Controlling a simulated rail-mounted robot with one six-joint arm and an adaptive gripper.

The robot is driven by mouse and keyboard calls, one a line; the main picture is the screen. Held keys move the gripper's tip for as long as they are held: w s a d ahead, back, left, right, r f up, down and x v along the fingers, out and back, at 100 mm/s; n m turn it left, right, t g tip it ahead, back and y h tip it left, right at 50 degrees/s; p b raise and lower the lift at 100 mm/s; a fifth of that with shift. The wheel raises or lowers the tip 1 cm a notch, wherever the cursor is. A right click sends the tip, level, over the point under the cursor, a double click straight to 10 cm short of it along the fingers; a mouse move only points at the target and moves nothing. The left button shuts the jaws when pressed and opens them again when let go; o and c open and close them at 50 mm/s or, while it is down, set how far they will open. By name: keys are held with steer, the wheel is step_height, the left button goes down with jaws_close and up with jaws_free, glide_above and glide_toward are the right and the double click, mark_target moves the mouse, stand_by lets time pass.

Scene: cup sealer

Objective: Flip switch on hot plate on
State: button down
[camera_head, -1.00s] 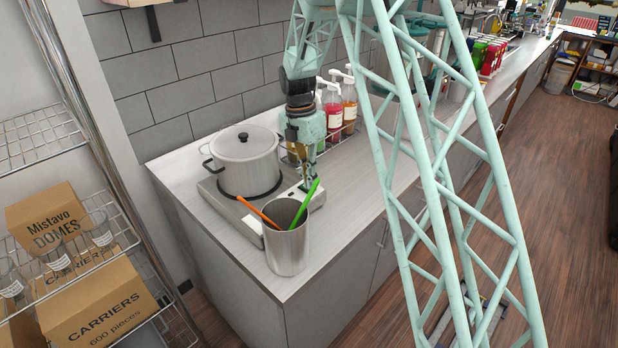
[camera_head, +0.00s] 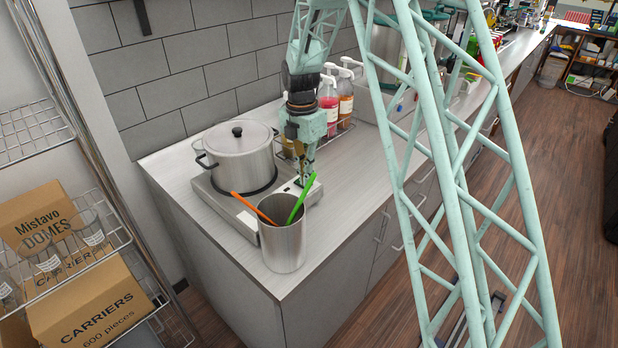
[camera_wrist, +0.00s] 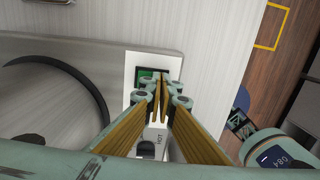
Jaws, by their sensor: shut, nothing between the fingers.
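The hot plate (camera_head: 228,212) sits on the counter's near end, a flat silver unit with a pot on it. Its white control panel (camera_wrist: 131,64) is at the right in the wrist view, with a green switch part (camera_wrist: 145,76) and a "HOT" label (camera_wrist: 158,137). My gripper (camera_head: 301,184) points down over the panel. In the wrist view, its closed fingertips (camera_wrist: 160,76) are right beside or over the green part and partly hide it. I cannot tell whether they touch it, or which way the switch is set.
A lidded pot (camera_head: 238,155) stands on the plate. A metal cup (camera_head: 284,243) with orange and green utensils stands close in front of my gripper. Pump bottles (camera_head: 344,95) stand behind in a rack.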

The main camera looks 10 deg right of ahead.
steer(key=shift+w+a+r, duration=0.15)
steer(key=shift+w+a, duration=0.05)
steer(key=shift+w, duration=0.1)
steer(key=shift+w+a+p, duration=0.2)
steer(key=shift+w+p, duration=0.1)
steer(key=shift+r, duration=0.2)
stand_by(0.4)
steer(key=shift+r+p, duration=0.45)
steer(key=shift+r, duration=0.3)
step_height(320, 180, up, 12)
steer(key=s+d, duration=0.1)
steer(key=shift+s+p, duration=0.3)
steer(key=shift+p, duration=0.05)
